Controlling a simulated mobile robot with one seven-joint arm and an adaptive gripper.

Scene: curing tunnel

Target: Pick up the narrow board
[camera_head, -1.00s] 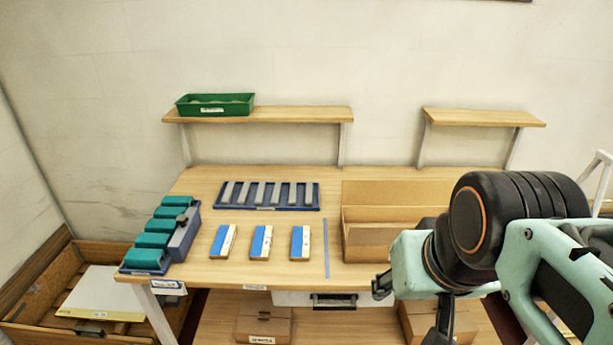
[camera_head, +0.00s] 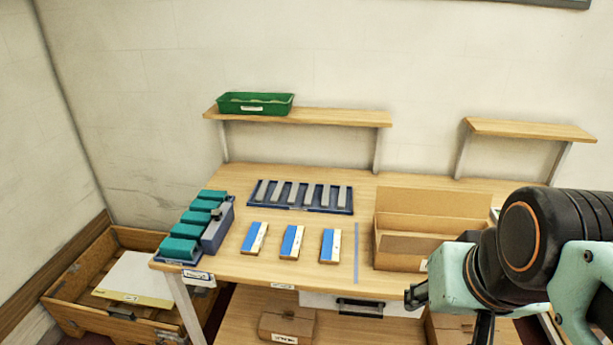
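Three small wooden boards lie side by side on the workbench, each with a blue and a white part on top: a left one (camera_head: 255,238), a middle one (camera_head: 292,242) and a right one (camera_head: 330,246). They look alike in width, so I cannot tell which is the narrow board. A flat white board (camera_head: 136,277) lies in the wooden crate at the lower left. My gripper (camera_head: 416,296) is at the lower right, in front of the bench and apart from the boards. Its fingers are partly hidden by the arm, and no held object shows.
A blue tray (camera_head: 300,209) with several grey bars lies behind the boards. A blue rack (camera_head: 217,233) with teal blocks stands left. An open cardboard box (camera_head: 405,245) stands right, beyond a blue strip (camera_head: 356,252). A green bin (camera_head: 255,103) sits on the shelf (camera_head: 330,119). The wooden crate (camera_head: 112,325) is lower left.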

